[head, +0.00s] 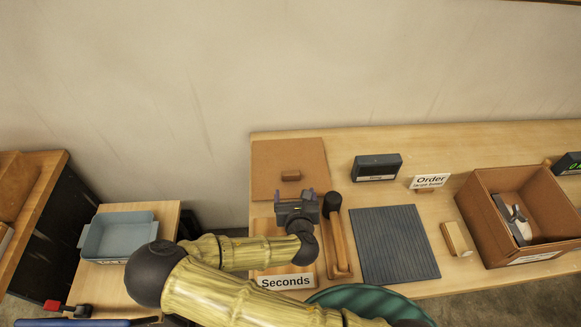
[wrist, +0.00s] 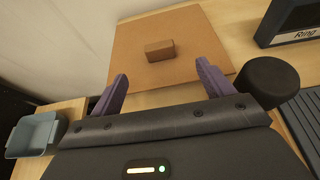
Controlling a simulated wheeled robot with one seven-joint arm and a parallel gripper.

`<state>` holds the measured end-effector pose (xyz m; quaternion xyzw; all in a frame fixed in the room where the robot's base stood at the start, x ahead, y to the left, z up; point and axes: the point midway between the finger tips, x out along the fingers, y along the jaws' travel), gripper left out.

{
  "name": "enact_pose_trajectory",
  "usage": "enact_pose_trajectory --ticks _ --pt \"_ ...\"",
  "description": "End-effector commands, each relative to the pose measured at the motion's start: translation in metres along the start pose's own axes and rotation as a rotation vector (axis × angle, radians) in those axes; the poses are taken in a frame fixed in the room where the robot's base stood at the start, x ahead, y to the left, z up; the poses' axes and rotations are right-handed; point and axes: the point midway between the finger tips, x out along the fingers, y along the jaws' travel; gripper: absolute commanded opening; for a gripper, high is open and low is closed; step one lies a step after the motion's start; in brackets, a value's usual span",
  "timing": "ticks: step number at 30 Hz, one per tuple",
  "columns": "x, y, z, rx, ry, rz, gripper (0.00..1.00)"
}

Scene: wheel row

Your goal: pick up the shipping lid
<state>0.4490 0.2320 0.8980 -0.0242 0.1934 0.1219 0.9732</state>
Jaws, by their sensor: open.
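The shipping lid appears to be the flat brown cardboard panel (head: 268,158) with a small brown block-shaped handle (head: 290,176) on it, lying at the back left of the table. In the wrist view the panel (wrist: 190,30) lies ahead, with its handle (wrist: 159,50) between and beyond my fingertips. My gripper (head: 295,192) is open and empty, with its purple fingers at the near edge of the panel. In the wrist view my gripper (wrist: 162,75) points toward the handle, apart from it. My arm hides part of the table in front.
Right of my gripper are a wooden piece with a black knob (head: 333,201), a grey ribbed mat (head: 395,245), a small wooden block (head: 456,239) and an open cardboard box (head: 482,222) with items inside. A dark display (head: 377,168) stands behind. A blue bin (head: 118,240) stands left.

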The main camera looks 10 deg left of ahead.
Motion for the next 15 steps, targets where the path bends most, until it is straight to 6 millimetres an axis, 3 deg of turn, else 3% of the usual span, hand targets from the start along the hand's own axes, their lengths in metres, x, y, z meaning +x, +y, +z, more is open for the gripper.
enact_pose_trajectory --ticks 15 --pt "0.082 0.004 0.000 -0.002 0.001 0.007 0.80"
